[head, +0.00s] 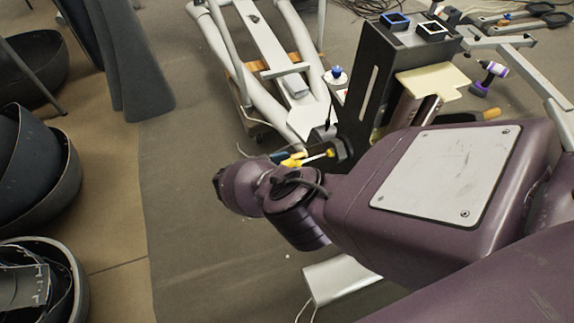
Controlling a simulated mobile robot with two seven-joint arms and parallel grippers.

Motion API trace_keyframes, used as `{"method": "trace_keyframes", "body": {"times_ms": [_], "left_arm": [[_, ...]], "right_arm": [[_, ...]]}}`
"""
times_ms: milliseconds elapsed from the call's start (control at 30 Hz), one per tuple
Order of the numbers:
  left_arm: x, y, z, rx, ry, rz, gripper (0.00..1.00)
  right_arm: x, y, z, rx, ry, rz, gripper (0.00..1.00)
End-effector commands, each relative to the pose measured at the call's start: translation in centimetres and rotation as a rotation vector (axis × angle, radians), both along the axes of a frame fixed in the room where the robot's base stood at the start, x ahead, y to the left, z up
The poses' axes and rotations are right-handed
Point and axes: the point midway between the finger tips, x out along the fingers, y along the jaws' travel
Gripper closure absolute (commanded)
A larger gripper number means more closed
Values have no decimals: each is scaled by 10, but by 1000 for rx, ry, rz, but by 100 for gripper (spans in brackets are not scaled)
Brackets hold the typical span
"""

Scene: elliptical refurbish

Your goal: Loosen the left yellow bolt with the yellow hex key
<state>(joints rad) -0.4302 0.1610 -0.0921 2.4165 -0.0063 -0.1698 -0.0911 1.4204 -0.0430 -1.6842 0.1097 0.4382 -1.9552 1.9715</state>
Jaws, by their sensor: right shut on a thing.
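My right arm comes in from the right and covers much of the view. My right gripper (279,157) is mostly hidden behind its own purple wrist and is shut on the yellow hex key (294,161). The key's yellow part shows just beyond the wrist, with a thin light shaft pointing right toward the lower part of a black upright housing (357,110). Whether the shaft's tip touches anything there is too small to tell. I cannot make out the left yellow bolt clearly. My left gripper is not in view.
The white elliptical frame (268,48) lies at the back centre. A purple tool (488,76) is at the right. Dark round bins (35,165) stand at the left. Grey floor mat (185,185) is clear.

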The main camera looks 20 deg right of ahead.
Motion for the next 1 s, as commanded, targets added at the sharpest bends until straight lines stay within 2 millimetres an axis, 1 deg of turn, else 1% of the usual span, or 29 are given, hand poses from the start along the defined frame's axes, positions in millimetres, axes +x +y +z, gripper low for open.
{"method": "trace_keyframes", "body": {"times_ms": [200,1000], "left_arm": [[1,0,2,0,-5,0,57],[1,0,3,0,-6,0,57]], "right_arm": [[0,-5,0,0,0,-1,57],[0,-7,0,0,0,-1,57]]}}
